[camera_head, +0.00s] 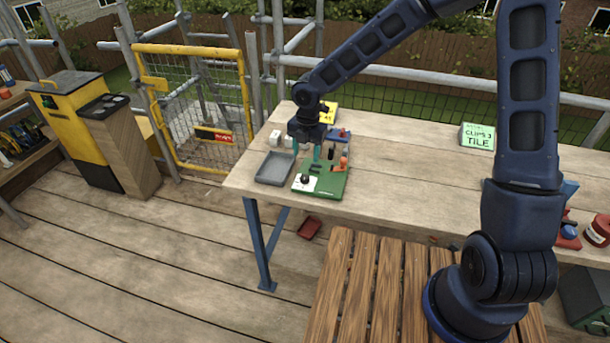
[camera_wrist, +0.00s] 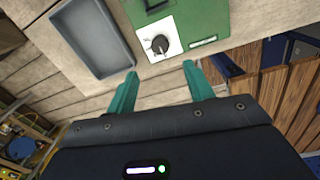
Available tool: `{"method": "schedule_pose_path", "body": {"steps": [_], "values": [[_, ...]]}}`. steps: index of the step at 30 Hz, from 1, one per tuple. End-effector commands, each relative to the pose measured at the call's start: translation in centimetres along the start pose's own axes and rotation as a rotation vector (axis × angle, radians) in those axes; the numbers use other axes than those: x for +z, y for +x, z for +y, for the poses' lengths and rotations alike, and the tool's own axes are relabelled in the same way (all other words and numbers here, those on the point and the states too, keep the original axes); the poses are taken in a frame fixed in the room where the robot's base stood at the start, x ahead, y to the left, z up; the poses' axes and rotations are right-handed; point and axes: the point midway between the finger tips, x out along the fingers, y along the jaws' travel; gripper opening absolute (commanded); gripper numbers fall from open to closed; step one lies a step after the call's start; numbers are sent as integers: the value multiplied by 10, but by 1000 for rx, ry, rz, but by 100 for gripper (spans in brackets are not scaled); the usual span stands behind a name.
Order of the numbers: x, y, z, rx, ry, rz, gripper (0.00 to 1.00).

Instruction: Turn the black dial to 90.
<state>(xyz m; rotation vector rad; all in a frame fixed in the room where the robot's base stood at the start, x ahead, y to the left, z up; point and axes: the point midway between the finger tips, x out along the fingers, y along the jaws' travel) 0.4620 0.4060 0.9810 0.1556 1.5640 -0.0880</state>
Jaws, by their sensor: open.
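The black dial (camera_wrist: 160,44) sits on a white plate (camera_wrist: 170,33) at the corner of a green board (camera_wrist: 205,25). In the wrist view a pale line marks the knob's face; its number is too small to read. In the head view the dial (camera_head: 305,179) is at the near left corner of the green board (camera_head: 322,188). My gripper (camera_wrist: 161,72) is open and empty, its two teal fingers apart, near the dial and not around it. In the head view my gripper (camera_head: 315,153) hangs over the far part of the board.
A grey tray (camera_head: 274,168) lies left of the board. A green sign reading "CLIPS 3 TILE" (camera_head: 477,137) stands at the right. The bench middle is clear.

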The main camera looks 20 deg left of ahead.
Motion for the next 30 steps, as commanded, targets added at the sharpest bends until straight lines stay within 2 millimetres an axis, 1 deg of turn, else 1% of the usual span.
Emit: {"method": "schedule_pose_path", "body": {"steps": [5,12,18,24,30], "values": [[-1,25,-1,-4,-1,2,52],[-1,66,-1,-3,0,1,52],[0,91,-1,-2,2,0,52],[0,101,-1,-1,1,0,52],[0,102,-1,-1,2,0,52]]}}
